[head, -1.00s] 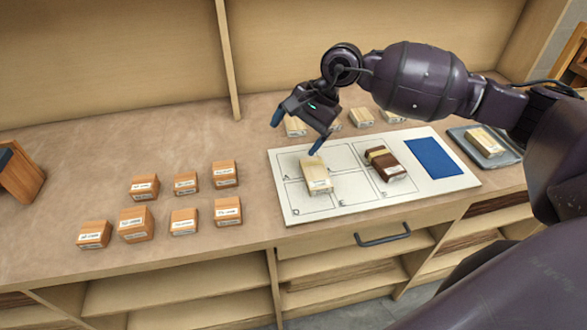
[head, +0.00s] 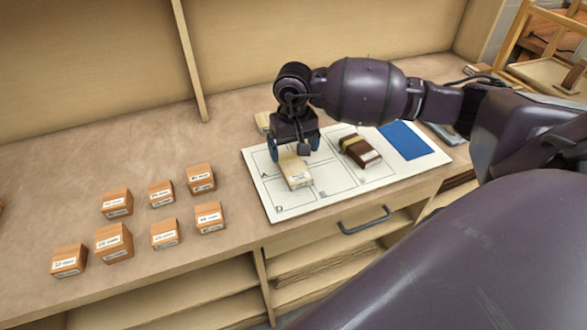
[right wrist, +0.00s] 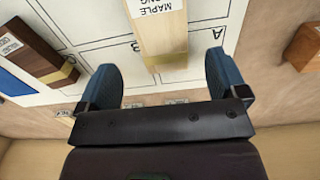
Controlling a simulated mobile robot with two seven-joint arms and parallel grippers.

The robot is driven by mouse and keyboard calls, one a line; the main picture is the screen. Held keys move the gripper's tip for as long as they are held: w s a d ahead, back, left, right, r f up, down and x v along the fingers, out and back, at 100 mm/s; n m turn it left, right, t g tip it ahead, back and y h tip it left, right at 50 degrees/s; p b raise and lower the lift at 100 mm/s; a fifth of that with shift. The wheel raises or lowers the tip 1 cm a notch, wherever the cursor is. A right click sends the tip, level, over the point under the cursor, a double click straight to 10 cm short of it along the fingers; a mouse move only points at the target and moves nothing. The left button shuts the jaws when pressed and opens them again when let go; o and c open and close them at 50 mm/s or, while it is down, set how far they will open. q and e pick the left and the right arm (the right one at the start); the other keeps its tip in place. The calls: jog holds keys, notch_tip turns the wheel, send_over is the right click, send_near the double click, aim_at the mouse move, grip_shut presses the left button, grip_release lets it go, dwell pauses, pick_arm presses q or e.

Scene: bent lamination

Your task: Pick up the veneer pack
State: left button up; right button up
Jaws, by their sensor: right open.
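A pale wood pack (head: 295,172) lies on the white lettered board (head: 268,196). In the right wrist view the pack (right wrist: 163,35) has a label that reads "MAPLE" with a partly cut-off second line. My right gripper (head: 294,149) is above the far end of this pack, open and pointing down. In the right wrist view its two blue fingers (right wrist: 161,75) stand apart, one to each side of the pack's end, with gaps on both sides. The jaws are empty. My left gripper is not in view.
A dark brown pack with a pale band (head: 361,151) lies on the board, right of the maple pack. A blue patch (head: 405,140) is at the board's right end. Several orange-brown labelled blocks (head: 114,241) stand on the bench at left. A drawer handle (head: 364,221) is below the front edge.

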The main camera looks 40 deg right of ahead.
aim_at(293, 166)
jog(key=f, duration=0.4)
jog(key=shift+s+a+f+p, duration=0.2)
jog(key=shift+s+p, duration=0.1)
jog(key=shift+f, duration=0.5)
jog(key=shift+c, duration=0.4)
jog(key=c, duration=1)
